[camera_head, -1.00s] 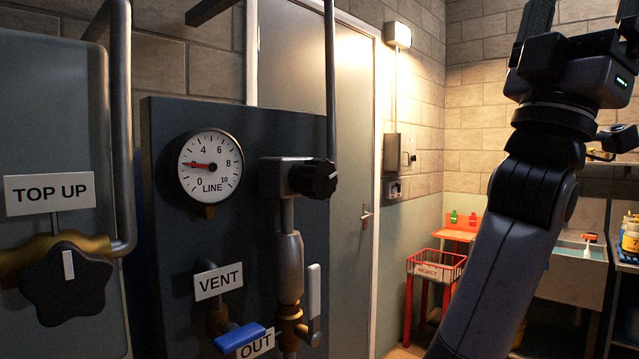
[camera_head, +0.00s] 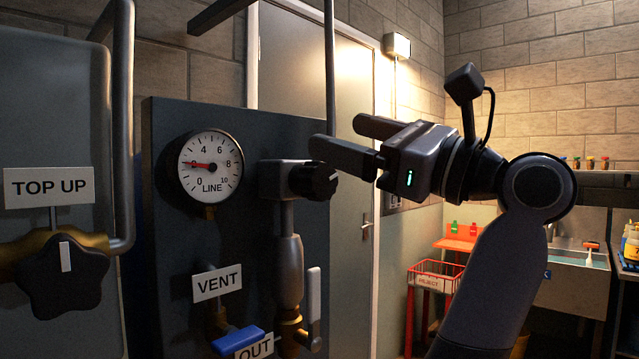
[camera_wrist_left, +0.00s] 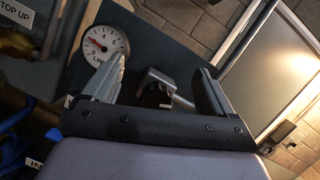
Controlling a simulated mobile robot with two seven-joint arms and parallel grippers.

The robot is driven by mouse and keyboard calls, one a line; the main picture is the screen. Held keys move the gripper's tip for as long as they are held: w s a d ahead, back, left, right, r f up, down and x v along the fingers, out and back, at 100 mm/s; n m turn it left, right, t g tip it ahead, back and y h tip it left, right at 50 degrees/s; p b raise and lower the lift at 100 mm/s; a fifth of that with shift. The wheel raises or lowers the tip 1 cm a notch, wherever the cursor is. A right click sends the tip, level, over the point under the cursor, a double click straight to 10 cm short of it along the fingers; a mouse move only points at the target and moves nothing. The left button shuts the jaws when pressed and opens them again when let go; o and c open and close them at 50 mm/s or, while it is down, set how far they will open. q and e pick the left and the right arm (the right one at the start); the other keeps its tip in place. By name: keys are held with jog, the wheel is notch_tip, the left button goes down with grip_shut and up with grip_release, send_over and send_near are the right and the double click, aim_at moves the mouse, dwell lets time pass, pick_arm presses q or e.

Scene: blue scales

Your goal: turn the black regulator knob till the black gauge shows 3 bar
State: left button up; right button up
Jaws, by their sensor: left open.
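The black-rimmed LINE gauge (camera_head: 210,166) is on the dark panel; its red needle points left, at about 2. It also shows in the wrist view (camera_wrist_left: 104,45). The black regulator knob (camera_head: 314,180) sits on a grey body to the right of the gauge, with a white mark on its face. In the wrist view the knob (camera_wrist_left: 157,96) lies between the two fingers. My left gripper (camera_head: 335,135) is open and empty, with its fingertips just above and to the right of the knob in the head view. Contact with the knob is not visible. My right gripper is out of view.
A black star-shaped TOP UP knob (camera_head: 64,275) is at the left. Below the gauge are a VENT sign (camera_head: 217,283) and a blue lever handle (camera_head: 239,339). A vertical pipe (camera_head: 331,70) rises behind the knob. A red reject basket (camera_head: 435,277) stands at the back right.

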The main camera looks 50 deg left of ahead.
aim_at(326, 182)
pick_arm(q)
jog(key=f+t+h, duration=0.1)
jog(key=w+a+f+m+t, duration=0.1)
jog(key=f, duration=0.1)
jog(key=w+f+t+h, duration=0.1)
jog(key=f, duration=0.1)
jog(key=shift+w+a+f+m+h, duration=0.2)
jog(key=shift+w+m+h, duration=0.1)
jog(key=shift+m, duration=0.1)
jog(key=shift+t, duration=0.3)
jog(key=shift+s+a+p, duration=0.2)
jog(key=shift+a+p, duration=0.05)
jog(key=shift+a, duration=1.5)
jog(key=shift+s+a+p, duration=0.2)
jog(key=shift+a, duration=1.55)
jog(key=c, duration=1)
